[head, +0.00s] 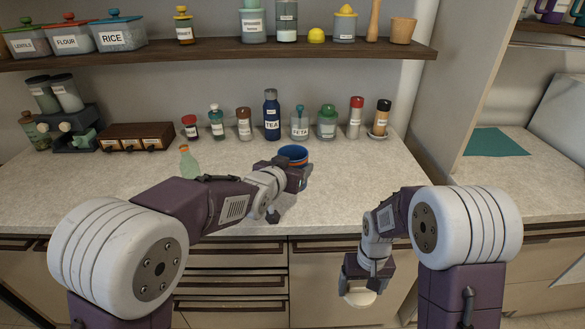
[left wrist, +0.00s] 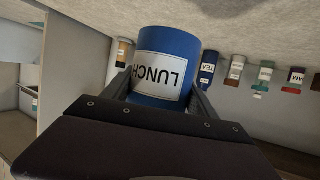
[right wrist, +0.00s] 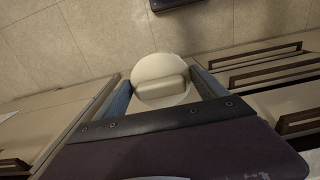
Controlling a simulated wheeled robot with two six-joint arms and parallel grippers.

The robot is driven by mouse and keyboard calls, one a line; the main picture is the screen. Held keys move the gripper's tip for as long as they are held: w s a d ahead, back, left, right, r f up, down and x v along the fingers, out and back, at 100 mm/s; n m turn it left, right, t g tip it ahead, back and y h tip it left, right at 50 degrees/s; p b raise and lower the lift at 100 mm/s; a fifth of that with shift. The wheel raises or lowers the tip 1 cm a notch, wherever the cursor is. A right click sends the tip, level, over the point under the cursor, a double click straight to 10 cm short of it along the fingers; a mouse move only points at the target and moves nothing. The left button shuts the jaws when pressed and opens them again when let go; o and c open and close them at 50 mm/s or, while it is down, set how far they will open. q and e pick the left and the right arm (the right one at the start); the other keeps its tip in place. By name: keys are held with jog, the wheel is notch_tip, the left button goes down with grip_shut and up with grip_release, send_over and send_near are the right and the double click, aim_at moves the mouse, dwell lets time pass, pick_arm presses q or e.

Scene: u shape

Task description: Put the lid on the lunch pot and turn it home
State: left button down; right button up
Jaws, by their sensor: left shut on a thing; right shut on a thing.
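The lunch pot (head: 293,152) is blue with an orange-brown rim and stands on the counter, its opening uncovered. In the left wrist view the pot (left wrist: 165,45) shows its LUNCH label, upside down in that picture. My left gripper (head: 292,174) is shut on the pot's side, one finger on each side. My right gripper (head: 361,276) is shut on the lid (head: 358,296), below counter height in front of the cabinets. In the right wrist view the lid (right wrist: 160,68) is round and cream with a raised bar grip between the fingers.
A row of jars and bottles, including a blue TEA bottle (head: 271,117), stands behind the pot. A green-tinted bottle (head: 188,162) stands left of it. The counter (head: 350,190) right of the pot is clear. The shelf (head: 220,49) runs above.

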pick_arm(q)
jog(key=shift+s+d+r, duration=0.3)
jog(key=shift+d+r, duration=0.25)
jog(key=shift+d, duration=0.05)
pick_arm(e)
jog(key=shift+s+d+r, duration=0.35)
jog(key=shift+s+d, duration=0.15)
pick_arm(q)
jog(key=c, duration=1.2)
grip_release()
grip_shut()
notch_tip(320, 180, up, 7)
jog(key=p, duration=0.7)
jog(key=shift+r+p, duration=0.1)
jog(key=shift+p, duration=0.25)
pick_arm(e)
notch_tip(320, 180, up, 7)
jog(key=shift+r, duration=0.1)
pick_arm(q)
jog(key=shift+s+f+b, duration=0.1)
jog(key=shift+f+b, duration=0.15)
jog(key=shift+b, duration=0.05)
pick_arm(e)
jog(key=shift+f, duration=0.25)
pick_arm(q)
jog(key=shift+f, duration=0.15)
